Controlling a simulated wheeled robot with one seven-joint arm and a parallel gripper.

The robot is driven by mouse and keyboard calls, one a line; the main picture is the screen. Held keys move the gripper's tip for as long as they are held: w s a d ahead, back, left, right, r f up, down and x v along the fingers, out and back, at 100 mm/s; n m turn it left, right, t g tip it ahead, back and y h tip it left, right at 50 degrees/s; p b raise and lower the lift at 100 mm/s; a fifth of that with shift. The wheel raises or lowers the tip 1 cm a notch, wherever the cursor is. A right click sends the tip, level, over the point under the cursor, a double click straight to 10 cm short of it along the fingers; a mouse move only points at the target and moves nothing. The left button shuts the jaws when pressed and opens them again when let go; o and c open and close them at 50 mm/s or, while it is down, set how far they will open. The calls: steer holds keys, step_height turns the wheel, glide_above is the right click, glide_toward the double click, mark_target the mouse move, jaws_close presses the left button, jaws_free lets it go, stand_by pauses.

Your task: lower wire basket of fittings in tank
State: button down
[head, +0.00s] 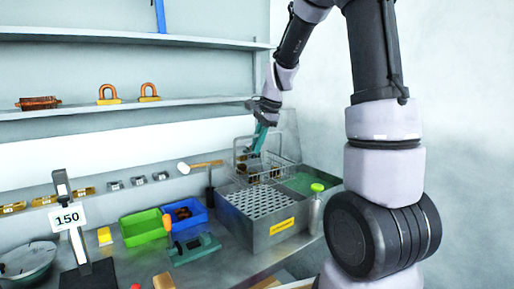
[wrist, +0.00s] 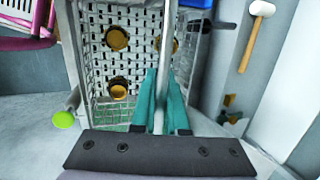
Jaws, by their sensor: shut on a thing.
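My gripper (head: 256,145) has teal fingers and is shut on the upright handle of the wire basket (head: 284,170); in the wrist view the fingers (wrist: 160,98) close around the grey handle bar (wrist: 169,25). The basket holds several brass fittings, one of them a round fitting (wrist: 117,38). The basket is at the back of the grey tank (head: 286,240), which has a perforated top (head: 258,201) and a yellow label. Slotted white plate shows through the basket mesh in the wrist view. The gap beneath the basket cannot be judged.
A green mesh surface (head: 303,182) lies right of the basket. A bottle with a green cap (head: 316,212) stands at the tank's right corner. A blue bin (head: 184,214) and green bin (head: 143,227) sit left. A mallet (head: 203,165) lies behind.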

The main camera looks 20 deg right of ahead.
steer(key=shift+f, duration=0.1)
steer(key=shift+f, duration=1.45)
steer(key=w+d, duration=0.3)
steer(key=d, duration=0.8)
steer(key=w+d, duration=0.4)
steer(key=d, duration=0.6)
steer(key=shift+d, duration=0.4)
steer(key=shift+r, duration=0.15)
